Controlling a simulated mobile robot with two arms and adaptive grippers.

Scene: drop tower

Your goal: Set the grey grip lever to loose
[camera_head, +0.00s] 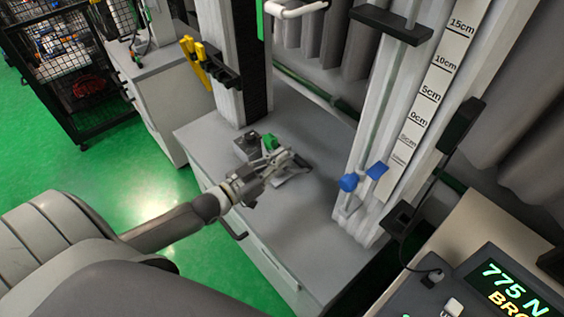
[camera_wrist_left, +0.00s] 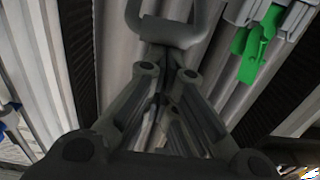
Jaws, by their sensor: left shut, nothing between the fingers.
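My left gripper (camera_head: 284,163) reaches in from the left over the grey cabinet top, and its fingers are closed on nothing. In the left wrist view the closed fingertips (camera_wrist_left: 167,72) meet just below a grey U-shaped bar (camera_wrist_left: 165,38), which looks like the grey grip lever. I cannot tell whether fingertips and bar touch. In the head view the gripper largely hides this lever. My right gripper is not in view.
A small grey block (camera_head: 246,145) stands beside the green part. A white column (camera_head: 225,60) rises behind, with yellow-handled tools (camera_head: 195,62). At right are a blue clamp (camera_head: 349,182), a centimetre scale (camera_head: 430,95) and a display (camera_head: 505,290). The cabinet's front top (camera_head: 290,225) is clear.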

